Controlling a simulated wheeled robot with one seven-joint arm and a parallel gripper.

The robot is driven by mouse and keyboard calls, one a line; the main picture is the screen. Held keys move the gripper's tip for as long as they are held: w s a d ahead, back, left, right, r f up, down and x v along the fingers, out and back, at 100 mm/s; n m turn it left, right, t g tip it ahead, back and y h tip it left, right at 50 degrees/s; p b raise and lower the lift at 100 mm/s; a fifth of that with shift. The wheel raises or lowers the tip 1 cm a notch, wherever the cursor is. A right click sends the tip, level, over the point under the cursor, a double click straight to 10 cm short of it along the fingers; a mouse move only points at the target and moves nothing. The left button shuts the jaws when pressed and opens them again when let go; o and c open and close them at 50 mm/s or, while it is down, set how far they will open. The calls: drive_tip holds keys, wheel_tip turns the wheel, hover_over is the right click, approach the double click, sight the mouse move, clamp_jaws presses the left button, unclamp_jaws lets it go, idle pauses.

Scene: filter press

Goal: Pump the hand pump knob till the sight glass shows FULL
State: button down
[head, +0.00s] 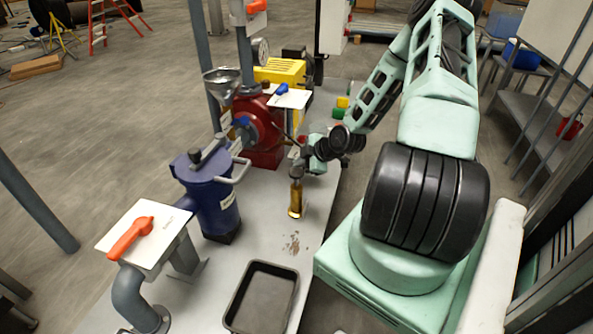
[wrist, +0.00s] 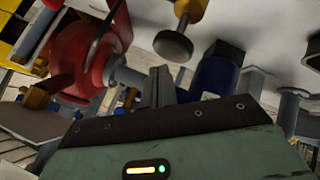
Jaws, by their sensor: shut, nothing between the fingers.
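The hand pump (head: 296,199) is a small upright brass cylinder on the grey bench, right of the blue vessel. Its dark round knob (wrist: 174,46) on a short stem shows in the wrist view, which looks upside down. My gripper (head: 299,152) is just above and behind the pump in the head view and partly hides its top. In the wrist view my gripper (wrist: 158,72) has its fingers together and empty, with the knob just beyond the tips. I see no clear contact. I cannot make out the sight glass or its level.
The blue vessel (head: 210,200) with a grey handle stands left of the pump. The red machine (head: 262,130) is behind. A dark tray (head: 262,296) lies in front. An orange-handled valve (head: 131,238) is at front left. Bench around the pump's front is clear except brown stains.

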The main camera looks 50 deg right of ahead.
drive_tip(key=shift+r+p, duration=1.85)
drive_tip(key=shift+r, duration=0.7)
drive_tip(key=a+r+g+y, duration=0.1)
drive_tip(key=a+r+g, duration=0.35)
drive_tip(key=a, duration=0.85)
drive_tip(key=a+r+g, duration=0.2)
drive_tip(key=a+r, duration=0.5)
drive_tip(key=a, duration=0.7)
drive_tip(key=s+a+r+g, duration=0.1)
drive_tip(key=s+a+r, duration=0.2)
drive_tip(key=s+a, duration=0.2)
drive_tip(key=s+a+r+m, duration=0.1)
drive_tip(key=s+a+r, duration=0.3)
drive_tip(key=s, duration=0.5)
drive_tip(key=s+a+r+m+g+h, duration=0.1)
drive_tip(key=s+a+r, duration=0.3)
drive_tip(key=s+a, duration=0.3)
drive_tip(key=shift+s+a+r+g, duration=0.15)
drive_tip(key=shift+s+a+g, duration=0.2)
drive_tip(key=shift+a, duration=0.35)
drive_tip(key=c, duration=2.1)
unclamp_jaws()
drive_tip(key=shift+c, duration=0.2)
